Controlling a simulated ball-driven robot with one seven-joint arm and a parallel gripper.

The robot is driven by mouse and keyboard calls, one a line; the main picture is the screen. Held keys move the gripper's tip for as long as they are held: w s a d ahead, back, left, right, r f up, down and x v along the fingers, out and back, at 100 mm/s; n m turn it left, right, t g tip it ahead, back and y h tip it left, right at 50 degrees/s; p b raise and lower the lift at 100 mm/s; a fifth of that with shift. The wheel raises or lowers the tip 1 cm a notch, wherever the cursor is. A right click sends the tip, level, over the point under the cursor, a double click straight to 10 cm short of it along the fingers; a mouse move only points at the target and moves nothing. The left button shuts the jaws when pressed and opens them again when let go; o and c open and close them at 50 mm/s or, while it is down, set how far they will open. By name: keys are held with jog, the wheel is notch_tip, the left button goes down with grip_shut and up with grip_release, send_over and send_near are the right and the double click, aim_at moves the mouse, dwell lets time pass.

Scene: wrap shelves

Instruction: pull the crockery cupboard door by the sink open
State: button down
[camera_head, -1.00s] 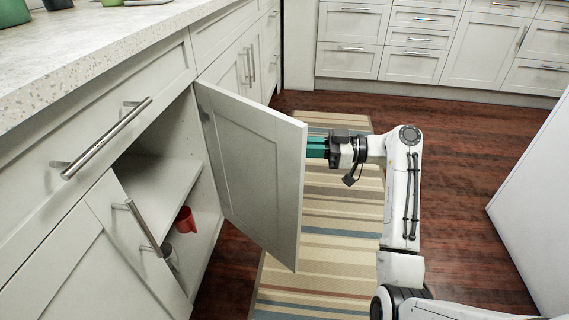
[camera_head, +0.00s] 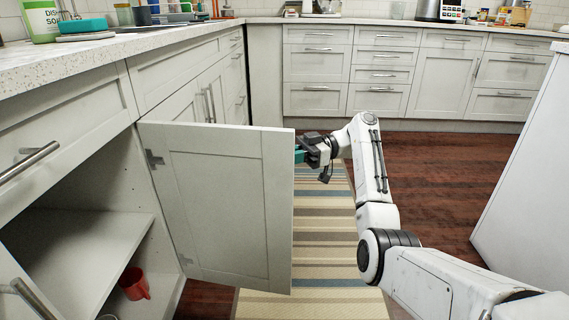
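The crockery cupboard door (camera_head: 222,205) stands wide open, swung out from its hinges on the left. Its inner face is toward me, and its handle is hidden on the far side. My gripper (camera_head: 301,152) is at the door's free edge, near its top. Its teal fingers are mostly hidden behind the door, so I cannot tell whether they are closed or touching the handle. Inside the open cupboard is a shelf (camera_head: 85,250), with a red mug (camera_head: 134,284) on the cupboard floor below it.
The counter (camera_head: 110,55) runs along the left, with a green dish soap bottle (camera_head: 40,20) and a teal sponge (camera_head: 83,26). A striped rug (camera_head: 325,255) lies beside the door. Drawers (camera_head: 385,75) line the back; a white unit (camera_head: 525,160) stands at right.

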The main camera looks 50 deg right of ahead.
jog(key=shift+w+a+g, duration=0.2)
jog(key=shift+w+g, duration=0.1)
jog(key=c, duration=1.5)
grip_release()
jog(key=shift+c, duration=0.2)
jog(key=shift+o, duration=1.1)
jog(key=shift+w+a, duration=0.1)
jog(key=shift+a, duration=0.1)
jog(key=shift+d, duration=0.2)
jog(key=v, duration=1)
jog(key=shift+s+d, duration=0.3)
